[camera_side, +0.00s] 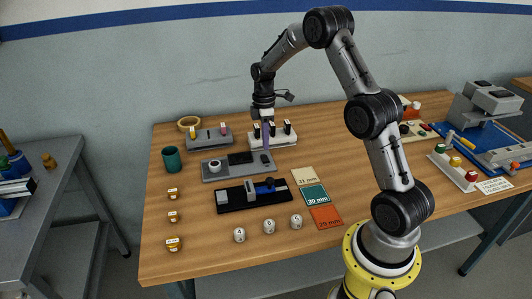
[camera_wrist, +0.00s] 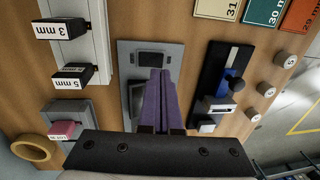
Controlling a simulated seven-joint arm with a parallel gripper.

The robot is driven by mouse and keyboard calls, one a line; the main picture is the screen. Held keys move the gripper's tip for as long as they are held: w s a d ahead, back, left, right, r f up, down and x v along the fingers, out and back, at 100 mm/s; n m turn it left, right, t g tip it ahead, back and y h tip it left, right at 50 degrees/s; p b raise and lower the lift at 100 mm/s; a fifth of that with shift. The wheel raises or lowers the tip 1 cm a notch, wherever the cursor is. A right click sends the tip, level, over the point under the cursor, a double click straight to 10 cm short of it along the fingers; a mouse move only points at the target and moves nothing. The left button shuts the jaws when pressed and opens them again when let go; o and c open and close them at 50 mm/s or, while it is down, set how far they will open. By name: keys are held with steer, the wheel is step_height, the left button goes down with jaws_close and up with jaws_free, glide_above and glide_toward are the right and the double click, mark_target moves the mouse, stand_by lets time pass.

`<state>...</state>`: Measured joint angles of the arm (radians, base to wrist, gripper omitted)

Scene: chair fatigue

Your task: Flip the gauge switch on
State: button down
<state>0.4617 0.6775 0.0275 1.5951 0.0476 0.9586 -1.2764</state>
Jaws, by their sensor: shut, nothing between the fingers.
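The gauge is a grey panel (camera_side: 210,178) in the middle of the table, with a dark screen (camera_side: 240,157), a white-topped knob (camera_side: 214,166) and a small dark switch (camera_side: 264,158) at its right end. In the wrist view the switch (camera_wrist: 150,59) sits in the grey panel (camera_wrist: 128,50), just beyond my fingertips. My gripper (camera_side: 266,148) is shut and empty, its purple fingers pointing down at the switch end. In the wrist view my gripper (camera_wrist: 160,73) partly covers the screen (camera_wrist: 136,98). I cannot tell whether the fingers touch the switch, or which way it is set.
A white stand (camera_side: 285,141) with black-handled gauges stands close behind my fingers. A grey block (camera_side: 207,138), a green cup (camera_side: 172,158) and a wooden ring (camera_side: 189,123) are at back left. A black fixture (camera_side: 235,198) with a blue part lies in front. Coloured cards (camera_side: 314,195) lie right.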

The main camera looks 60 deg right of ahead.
mark_target(266, 161)
steer(key=shift+s+a+f, duration=0.1)
steer(key=shift+a+f, duration=0.05)
steer(key=shift+f, duration=1)
steer(key=shift+s+a+f, duration=0.1)
steer(key=shift+f, duration=1.05)
steer(key=shift+f, duration=0.1)
steer(key=shift+s+f, duration=0.1)
steer(key=shift+f, duration=0.05)
steer(key=shift+w+d, duration=0.6)
steer(key=shift+w, duration=0.05)
steer(key=shift+r, duration=0.3)
step_height(266, 161, up, 14)
steer(key=w+d, duration=0.1)
